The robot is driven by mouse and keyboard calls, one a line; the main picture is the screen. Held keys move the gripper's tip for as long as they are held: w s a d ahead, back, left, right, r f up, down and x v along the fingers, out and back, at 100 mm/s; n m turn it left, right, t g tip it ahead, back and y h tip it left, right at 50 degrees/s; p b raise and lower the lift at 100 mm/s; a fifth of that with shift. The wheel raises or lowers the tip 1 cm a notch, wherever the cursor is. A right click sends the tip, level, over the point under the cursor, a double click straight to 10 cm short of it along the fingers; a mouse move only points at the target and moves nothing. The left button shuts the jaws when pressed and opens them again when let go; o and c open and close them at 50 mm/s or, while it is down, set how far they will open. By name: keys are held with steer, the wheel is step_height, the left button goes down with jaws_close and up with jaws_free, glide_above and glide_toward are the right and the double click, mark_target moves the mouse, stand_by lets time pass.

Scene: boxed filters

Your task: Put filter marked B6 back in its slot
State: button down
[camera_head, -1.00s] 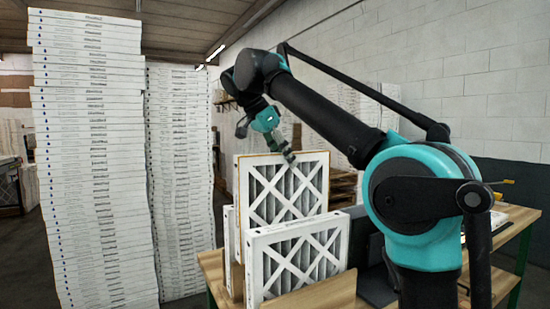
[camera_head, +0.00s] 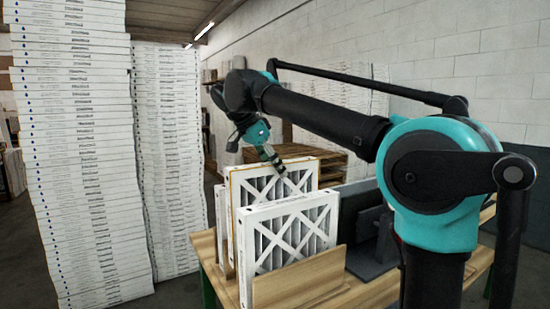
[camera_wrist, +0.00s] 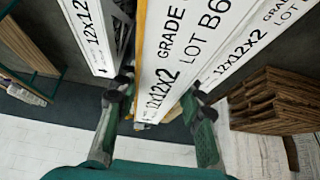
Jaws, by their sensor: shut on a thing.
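The filter marked B6 (camera_wrist: 178,50) is a white-framed pleated panel; "LOT B6" shows on its edge in the wrist view. In the head view it (camera_head: 298,178) stands upright behind a front filter (camera_head: 290,240), its top higher than that one's. My gripper (camera_head: 280,172) is shut on its top edge; in the wrist view one finger of the gripper (camera_wrist: 155,100) is on each side. Other filters flank it, one at left (camera_wrist: 92,35) and one at right (camera_wrist: 262,45). The lower part of B6 and its slot are hidden.
The filters stand in a wooden rack on a wooden table (camera_head: 375,293), with a wooden divider (camera_head: 300,281) in front. A dark bracket (camera_head: 372,255) is to the right. Tall stacks of white boxes (camera_head: 75,150) stand at left, and pallets (camera_head: 325,165) behind.

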mark_target(275, 192)
steer(key=shift+f, duration=3.85)
steer(key=c, duration=1.3)
jaws_free()
steer(key=shift+r, duration=0.1)
steer(key=shift+r, duration=3.4)
steer(key=shift+o, duration=0.2)
steer(key=o, duration=0.5)
steer(key=shift+o, duration=0.2)
